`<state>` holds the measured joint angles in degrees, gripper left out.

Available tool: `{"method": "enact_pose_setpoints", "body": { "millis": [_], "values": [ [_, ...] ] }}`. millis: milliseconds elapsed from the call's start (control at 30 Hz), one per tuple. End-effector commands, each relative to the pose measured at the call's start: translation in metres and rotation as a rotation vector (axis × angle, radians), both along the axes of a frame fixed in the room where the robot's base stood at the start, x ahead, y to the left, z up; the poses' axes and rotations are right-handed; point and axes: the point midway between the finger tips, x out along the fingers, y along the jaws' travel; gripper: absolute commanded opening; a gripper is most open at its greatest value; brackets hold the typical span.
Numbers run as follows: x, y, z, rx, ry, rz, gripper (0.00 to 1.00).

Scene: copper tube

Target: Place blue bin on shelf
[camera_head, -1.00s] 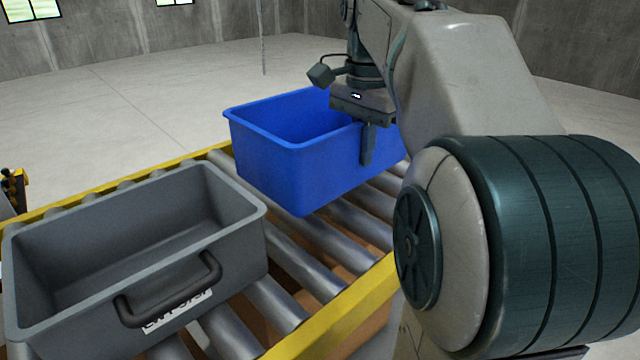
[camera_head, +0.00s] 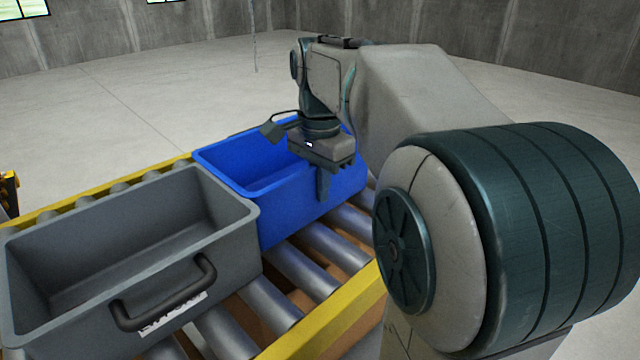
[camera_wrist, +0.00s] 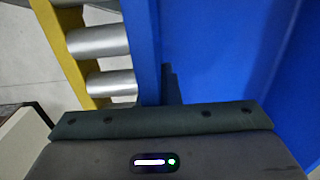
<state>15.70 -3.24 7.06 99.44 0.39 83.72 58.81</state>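The blue bin (camera_head: 290,213) is an open-topped box over the conveyor rollers, close behind and to the right of the grey bin. I cannot tell whether its base touches the rollers. My gripper (camera_head: 325,183) is at the bin's near long wall, pointing down. One finger shows outside this wall; the head view hides the other. In the wrist view the wall's blue rim (camera_wrist: 145,45) runs up from the gripper, and a dark finger (camera_wrist: 172,86) shows beside it. The gripper appears shut on this wall. No shelf is in view.
The grey bin (camera_head: 228,268), empty with a black front handle, stands on the roller conveyor (camera_head: 320,245) at the left. Yellow rails (camera_head: 330,305) edge the conveyor. Bare rollers lie right of the grey bin. Open concrete floor (camera_head: 120,110) lies beyond.

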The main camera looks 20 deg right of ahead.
Motion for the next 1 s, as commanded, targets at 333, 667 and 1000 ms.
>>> {"method": "enact_pose_setpoints", "body": {
  "millis": [333, 667, 1000],
  "values": [
    [0.0, 0.0, -0.003, 0.0, 0.0, 0.0, 0.25],
    [0.001, 0.0, 0.01, 0.0, -0.002, 0.0, 0.25],
    [0.001, -0.001, 0.075, -0.001, -0.004, -0.001, 0.25]
  ]
}}
